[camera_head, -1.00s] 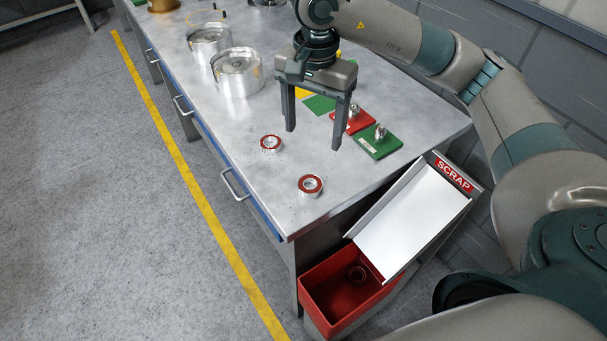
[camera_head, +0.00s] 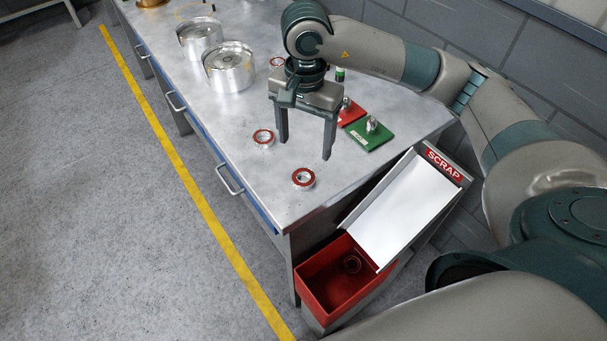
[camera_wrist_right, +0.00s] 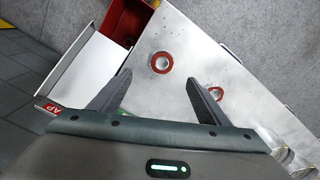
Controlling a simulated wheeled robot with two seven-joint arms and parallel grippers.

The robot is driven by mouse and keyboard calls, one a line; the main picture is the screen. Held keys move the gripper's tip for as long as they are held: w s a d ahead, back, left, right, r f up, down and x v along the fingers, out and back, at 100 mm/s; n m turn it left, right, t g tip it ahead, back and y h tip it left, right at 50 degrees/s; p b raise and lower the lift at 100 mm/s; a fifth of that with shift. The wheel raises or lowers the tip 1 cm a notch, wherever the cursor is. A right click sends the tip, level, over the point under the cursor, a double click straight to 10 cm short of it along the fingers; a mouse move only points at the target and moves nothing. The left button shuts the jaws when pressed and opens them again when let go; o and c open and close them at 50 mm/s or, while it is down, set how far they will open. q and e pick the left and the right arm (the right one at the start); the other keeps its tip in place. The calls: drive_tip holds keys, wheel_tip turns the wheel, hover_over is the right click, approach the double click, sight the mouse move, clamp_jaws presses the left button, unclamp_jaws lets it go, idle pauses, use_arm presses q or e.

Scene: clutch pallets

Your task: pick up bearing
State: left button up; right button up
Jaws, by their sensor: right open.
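One bearing (camera_head: 297,180), a ring with a red face, lies flat near the table's front corner. My right gripper (camera_head: 305,148) points down, open and empty, above the table just behind the nearest bearing. In the right wrist view, the nearest bearing (camera_wrist_right: 154,63) shows ahead of the gap between the open fingers (camera_wrist_right: 157,82). No finger visibly touches a bearing. My left gripper is not in view.
A red pallet (camera_head: 352,112) and a green pallet (camera_head: 368,138) carry metal parts right of the gripper. A white SCRAP chute (camera_head: 400,210) slopes to a red bin (camera_head: 325,290) holding a ring. Metal cylinders (camera_head: 229,70) stand farther back.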

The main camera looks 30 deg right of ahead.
drive_tip(key=p, duration=0.2)
hover_over(304, 181)
wheel_tip(304, 181, down, 6)
drive_tip(key=r, duration=0.1)
drive_tip(key=shift+s+a+f, duration=0.1)
drive_tip(key=shift+s+f, duration=0.05)
drive_tip(key=shift+f, duration=0.35)
drive_tip(key=shift+s+f, duration=0.15)
drive_tip(key=shift+f, duration=0.35)
drive_tip(key=shift+w+f+p, duration=0.15)
drive_tip(key=shift+f+p, duration=0.65)
drive_tip(key=shift+p, duration=0.4)
wheel_tip(304, 181, down, 3)
drive_tip(key=shift+w+r+p, duration=0.1)
drive_tip(key=shift+w+p, duration=0.05)
drive_tip(key=shift+p, duration=0.6)
drive_tip(key=shift+f, duration=0.4)
drive_tip(key=shift+c, duration=0.7)
